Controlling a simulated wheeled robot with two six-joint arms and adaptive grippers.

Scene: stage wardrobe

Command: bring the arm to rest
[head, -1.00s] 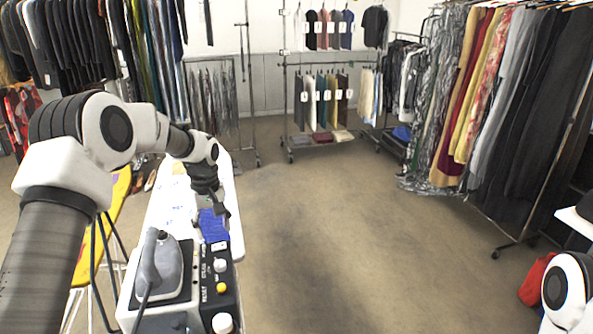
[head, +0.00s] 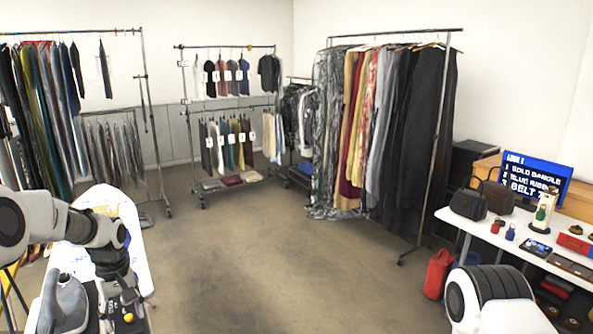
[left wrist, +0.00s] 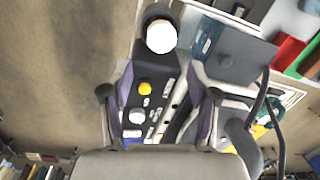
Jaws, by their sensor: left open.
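My left arm comes in from the left in the head view. My left gripper (head: 113,278) is dark and points down over the control box beside the grey iron (head: 66,303). In the left wrist view the left gripper (left wrist: 160,93) has its fingers spread wide, with nothing held between them. The black control panel (left wrist: 150,100), with white knobs and a yellow button, shows below and between the fingers; I cannot tell the exact gap. My right arm (head: 490,297) shows only as a white and dark link at the lower right; its gripper is out of view.
A white ironing board (head: 125,225) stretches behind the iron. Clothes racks, such as the one with long garments (head: 385,130), line the back. A table (head: 475,228) with bags and a blue sign (head: 533,178) stands right. The middle floor is clear.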

